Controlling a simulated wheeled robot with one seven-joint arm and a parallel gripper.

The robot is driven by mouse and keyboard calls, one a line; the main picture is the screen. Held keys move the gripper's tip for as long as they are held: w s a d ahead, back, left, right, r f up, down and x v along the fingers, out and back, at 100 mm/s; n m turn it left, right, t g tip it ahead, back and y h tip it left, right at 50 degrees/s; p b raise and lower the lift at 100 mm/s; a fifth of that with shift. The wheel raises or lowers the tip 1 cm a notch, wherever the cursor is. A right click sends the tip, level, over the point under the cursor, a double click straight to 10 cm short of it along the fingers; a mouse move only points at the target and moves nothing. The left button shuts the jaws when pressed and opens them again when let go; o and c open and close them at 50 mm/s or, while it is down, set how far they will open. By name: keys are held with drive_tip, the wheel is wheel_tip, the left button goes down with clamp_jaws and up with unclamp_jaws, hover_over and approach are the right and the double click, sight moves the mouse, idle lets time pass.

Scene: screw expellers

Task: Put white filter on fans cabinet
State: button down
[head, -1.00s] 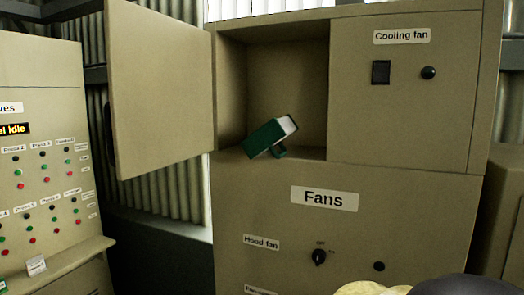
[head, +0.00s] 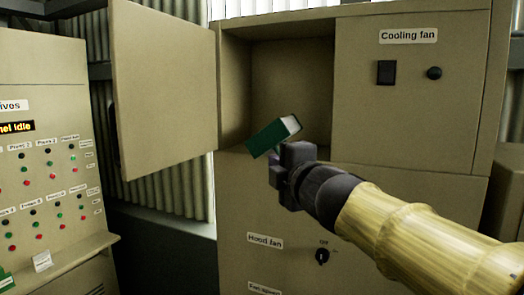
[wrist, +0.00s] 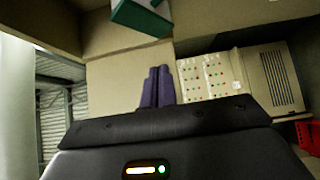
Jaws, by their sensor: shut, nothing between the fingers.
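A green block-shaped filter with a white face (head: 275,137) leans tilted at the front edge of the open compartment in the fans cabinet (head: 240,200). It also shows at the top of the wrist view (wrist: 138,17), cut off by the frame. My gripper (head: 275,165) is just below and in front of it in the head view. In the wrist view my purple fingers (wrist: 157,86) are together with nothing between them, and the filter is beyond their tips.
The cabinet's door (head: 163,90) stands open to the left. The closed cooling fan panel (head: 405,110) is to the right of the compartment. A control panel with several buttons (head: 45,180) is at the left. The rest of the compartment looks empty.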

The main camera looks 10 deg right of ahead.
drive_tip(key=p, duration=0.1)
approach(260, 147)
drive_tip(key=w+a, duration=0.3)
drive_tip(key=shift+w+d+r+p, duration=0.15)
drive_tip(key=shift+w+d+p, duration=0.8)
drive_tip(key=shift+w+p, duration=0.25)
drive_tip(key=shift+w+d, duration=0.1)
drive_tip(key=shift+w, duration=0.05)
